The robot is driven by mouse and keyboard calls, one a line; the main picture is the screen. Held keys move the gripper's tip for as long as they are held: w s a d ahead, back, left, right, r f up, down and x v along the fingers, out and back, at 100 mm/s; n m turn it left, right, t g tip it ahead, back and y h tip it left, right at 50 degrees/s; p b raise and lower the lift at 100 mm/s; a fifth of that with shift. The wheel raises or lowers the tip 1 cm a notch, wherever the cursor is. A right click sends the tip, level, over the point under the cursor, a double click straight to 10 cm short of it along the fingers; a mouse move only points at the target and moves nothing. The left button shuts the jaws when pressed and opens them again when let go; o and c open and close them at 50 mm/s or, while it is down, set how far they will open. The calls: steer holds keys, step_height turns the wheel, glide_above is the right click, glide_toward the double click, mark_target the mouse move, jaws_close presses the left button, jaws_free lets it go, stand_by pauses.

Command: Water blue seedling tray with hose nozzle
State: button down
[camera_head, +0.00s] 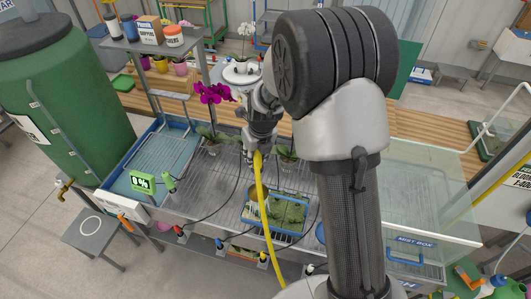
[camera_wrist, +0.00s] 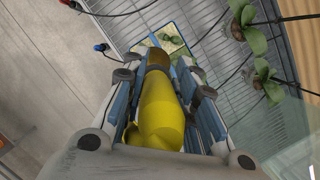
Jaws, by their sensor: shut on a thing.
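My gripper (camera_head: 256,148) is above the middle of the bench. In the wrist view my gripper (camera_wrist: 160,76) is shut on the yellow hose nozzle (camera_wrist: 158,105), which lies between the fingers with its darker tip pointing away from the wrist. A yellow hose (camera_head: 264,205) hangs down from the gripper in the head view. The blue seedling tray (camera_head: 270,229) with green seedlings sits on the bench mesh, below the gripper and nearer the robot. Part of the tray also shows beyond the nozzle in the wrist view (camera_wrist: 187,51). No water is visible.
Potted orchids (camera_head: 287,155) stand behind the tray. A clear mist box (camera_head: 425,205) is at right. Thin black tubes cross the bench.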

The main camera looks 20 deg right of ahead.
steer(key=shift+w+a, duration=0.55)
steer(key=shift+a, duration=0.35)
steer(key=shift+d+p, duration=0.1)
steer(key=shift+p, duration=0.3)
stand_by(1.1)
